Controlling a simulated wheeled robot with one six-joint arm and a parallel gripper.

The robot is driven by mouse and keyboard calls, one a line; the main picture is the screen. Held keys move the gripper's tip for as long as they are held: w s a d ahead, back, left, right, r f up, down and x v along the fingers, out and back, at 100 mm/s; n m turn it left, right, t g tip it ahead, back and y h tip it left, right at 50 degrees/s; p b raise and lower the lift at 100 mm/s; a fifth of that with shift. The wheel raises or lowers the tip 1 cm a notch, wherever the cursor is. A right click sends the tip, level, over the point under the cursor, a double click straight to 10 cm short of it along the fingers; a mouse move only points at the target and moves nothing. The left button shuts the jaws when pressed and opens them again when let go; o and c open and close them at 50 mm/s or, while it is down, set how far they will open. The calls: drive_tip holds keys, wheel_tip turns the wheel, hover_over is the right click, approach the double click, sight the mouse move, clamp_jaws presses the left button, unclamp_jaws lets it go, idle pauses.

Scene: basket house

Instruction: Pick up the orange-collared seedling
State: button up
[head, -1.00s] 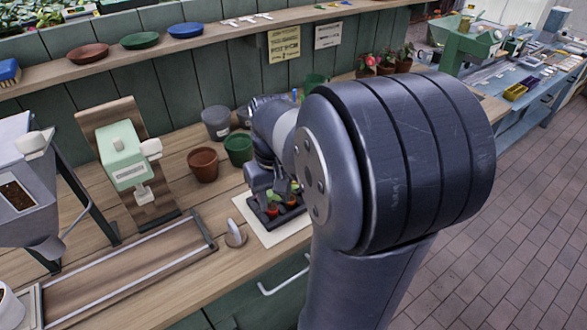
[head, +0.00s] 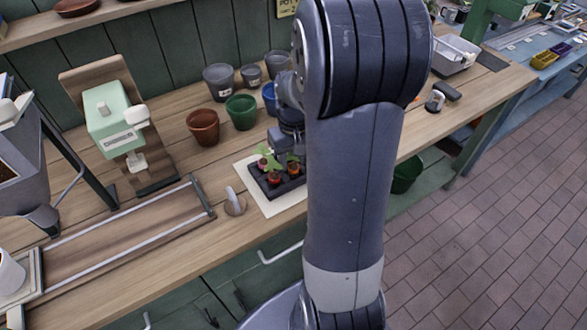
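A black seedling tray (head: 269,192) lies on a pale sheet (head: 246,180) on the bench, left of my arm. It holds several small seedlings with green leaves and reddish or orange collars. One collar at the tray's front (head: 274,180) looks red. Another at the right (head: 293,170) looks orange-red, though the colours are hard to separate at this size. My gripper (head: 291,155) is just above the tray's back right side, close to the right seedling. My arm hides its right part, and I cannot see whether its fingers are apart or touching anything.
A brown pot (head: 203,127), a green pot (head: 241,112) and a grey pot (head: 219,83) stand behind the tray. A small upright handle on a round base (head: 234,201) stands just left of the sheet. A metal-railed frame (head: 125,243) fills the front left.

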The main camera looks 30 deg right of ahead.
drive_tip(key=shift+f, duration=0.9)
drive_tip(key=shift+c, duration=0.2)
drive_tip(key=c, duration=0.7)
